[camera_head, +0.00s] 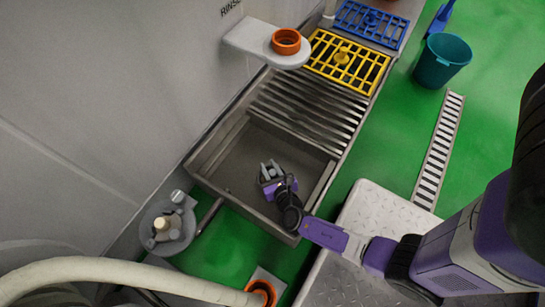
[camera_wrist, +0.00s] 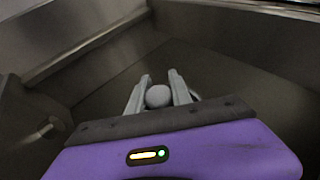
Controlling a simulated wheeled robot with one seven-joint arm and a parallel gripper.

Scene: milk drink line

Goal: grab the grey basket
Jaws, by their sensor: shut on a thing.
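My gripper (camera_head: 270,170) is low inside the steel sink basin (camera_head: 230,165), with its fingers pointing away from the purple wrist. In the wrist view, the two grey fingers (camera_wrist: 158,92) are closed on a round grey knob (camera_wrist: 158,96). The knob looks like the handles on the coloured grids, and I take it as part of the grey basket. The rest of the basket is not clearly visible, hidden behind my gripper and wrist. The basin floor around the fingers looks bare.
A ribbed steel drainboard (camera_head: 309,109) adjoins the basin. Beyond it lie a yellow grid (camera_head: 320,52) and a blue grid (camera_head: 350,17). An orange cup (camera_head: 286,41) sits on a white wall shelf (camera_head: 250,38). A teal bucket (camera_head: 441,60) stands on the green floor. Basin walls surround my gripper.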

